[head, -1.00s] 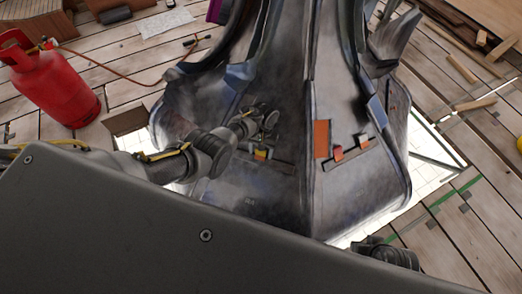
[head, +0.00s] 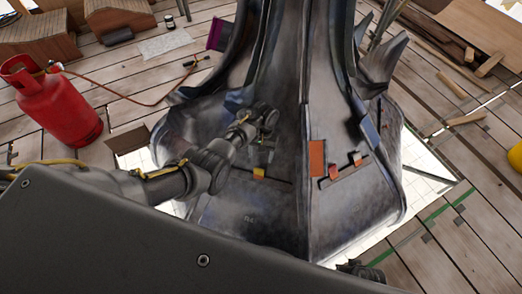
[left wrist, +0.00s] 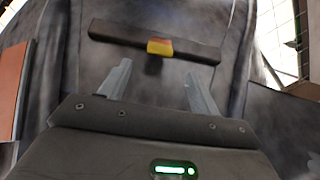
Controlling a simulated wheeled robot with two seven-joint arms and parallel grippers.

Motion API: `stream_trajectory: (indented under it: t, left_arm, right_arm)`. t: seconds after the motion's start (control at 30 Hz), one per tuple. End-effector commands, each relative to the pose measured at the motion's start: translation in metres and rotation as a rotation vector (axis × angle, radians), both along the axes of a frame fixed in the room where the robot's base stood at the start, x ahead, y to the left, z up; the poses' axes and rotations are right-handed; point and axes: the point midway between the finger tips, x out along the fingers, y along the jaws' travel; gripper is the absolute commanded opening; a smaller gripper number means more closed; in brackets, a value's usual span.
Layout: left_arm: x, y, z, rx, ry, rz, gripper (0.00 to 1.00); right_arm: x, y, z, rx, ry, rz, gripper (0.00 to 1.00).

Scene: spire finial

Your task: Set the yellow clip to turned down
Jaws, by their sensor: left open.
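The yellow clip (head: 259,172) sits on a dark bar (head: 278,179) on the left face of the grey metal spire. My left gripper (head: 262,148) is beside this face, near the clip. In the left wrist view my gripper (left wrist: 157,70) is open and empty, its fingers apart, with the clip beyond the gap between the tips.
A red gas bottle (head: 56,105) with a hose stands at left on the plank deck. White openings border the spire's base.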

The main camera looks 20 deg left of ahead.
Motion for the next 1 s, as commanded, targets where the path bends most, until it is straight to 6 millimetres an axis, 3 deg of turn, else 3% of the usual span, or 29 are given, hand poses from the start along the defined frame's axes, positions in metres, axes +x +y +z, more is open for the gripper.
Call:
stream_trajectory:
  t: [0.37, 0.47, 0.57, 0.67, 0.83, 1.0]
  left_arm:
    - [0.002, 0.000, 0.006, 0.000, 0.000, 0.000, 0.63]
    - [-0.001, 0.001, 0.003, -0.001, -0.001, 0.000, 0.51]
    - [-0.013, 0.005, -0.012, -0.007, -0.015, 0.002, 0.38]
    - [-0.041, 0.015, -0.041, -0.018, -0.051, 0.000, 0.25]
    - [-0.120, 0.041, -0.093, -0.031, -0.168, -0.029, 0.03]
    - [-0.205, 0.065, -0.112, -0.028, -0.292, -0.088, 0.00]
  right_arm:
    - [-0.002, 0.000, -0.006, -0.001, 0.004, 0.001, 0.36]
    - [-0.002, 0.000, -0.006, -0.001, 0.004, 0.001, 0.36]
    - [-0.003, 0.000, -0.006, 0.000, 0.004, 0.001, 0.36]
    - [-0.003, 0.000, -0.006, 0.000, 0.004, 0.001, 0.36]
    - [-0.002, 0.000, -0.006, 0.000, 0.005, 0.001, 0.36]
    - [-0.002, 0.000, -0.005, 0.000, 0.004, 0.001, 0.36]
